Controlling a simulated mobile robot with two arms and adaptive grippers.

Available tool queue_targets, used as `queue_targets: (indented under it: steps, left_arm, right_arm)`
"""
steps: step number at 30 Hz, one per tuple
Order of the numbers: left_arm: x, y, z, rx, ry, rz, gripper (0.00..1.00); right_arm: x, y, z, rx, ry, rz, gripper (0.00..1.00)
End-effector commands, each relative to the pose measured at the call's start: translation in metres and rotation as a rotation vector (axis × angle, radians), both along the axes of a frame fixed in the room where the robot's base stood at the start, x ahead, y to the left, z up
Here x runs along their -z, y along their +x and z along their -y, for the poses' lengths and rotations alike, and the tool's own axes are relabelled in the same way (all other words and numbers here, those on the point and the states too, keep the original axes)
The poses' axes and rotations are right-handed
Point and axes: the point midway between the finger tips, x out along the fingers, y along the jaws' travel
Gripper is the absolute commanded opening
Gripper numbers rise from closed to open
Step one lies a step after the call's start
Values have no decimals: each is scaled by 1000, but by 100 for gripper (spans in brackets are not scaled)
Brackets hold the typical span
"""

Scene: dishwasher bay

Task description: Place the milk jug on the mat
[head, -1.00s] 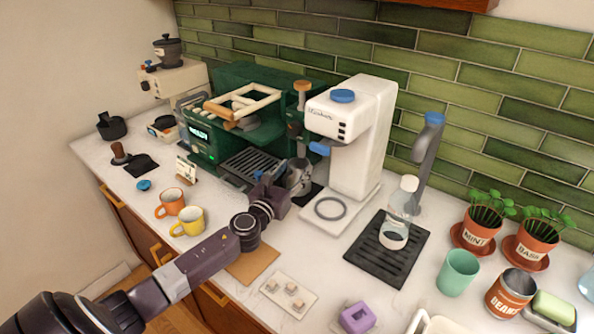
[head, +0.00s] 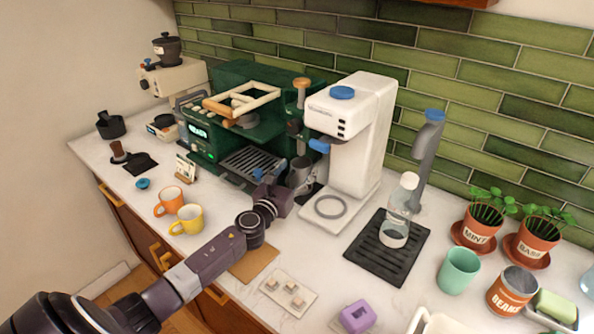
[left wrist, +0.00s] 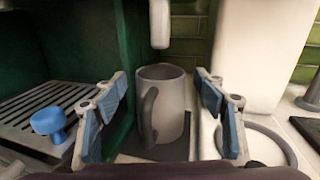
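The milk jug (head: 301,172) is a grey metal pitcher standing between the green espresso machine and the white grinder. In the left wrist view the jug (left wrist: 172,110) stands upright, its dark handle facing me, on a dark mat (left wrist: 160,152). My left gripper (head: 276,192) is just in front of the jug and partly covers it in the head view. In the left wrist view its blue-padded fingers (left wrist: 162,90) are spread wide to either side of the jug, with gaps on both sides. A brown mat (head: 256,264) lies bare near the counter's front, partly behind my left arm.
The green espresso machine (head: 201,147) is left of the jug, and the white grinder (head: 351,140) is close on its right. A spout (left wrist: 160,25) hangs above the jug. Orange (head: 168,202) and yellow (head: 187,219) cups stand left of my arm.

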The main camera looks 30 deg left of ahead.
Motion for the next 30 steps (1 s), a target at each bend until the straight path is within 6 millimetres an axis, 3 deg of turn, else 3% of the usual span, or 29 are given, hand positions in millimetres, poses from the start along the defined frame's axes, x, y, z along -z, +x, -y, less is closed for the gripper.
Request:
queue_targets:
  steps: [8, 21, 30]
  left_arm:
    - [-2, -6, 0, 0, 2, -2, 65]
    - [0, -79, 12, 1, 2, -2, 65]
    - [-2, -113, 17, 0, 0, -1, 65]
  right_arm:
    - [-3, 0, -4, 1, 4, 0, 53]
    - [5, 0, -5, 0, 6, 0, 53]
    - [10, 0, -5, 0, 6, 0, 53]
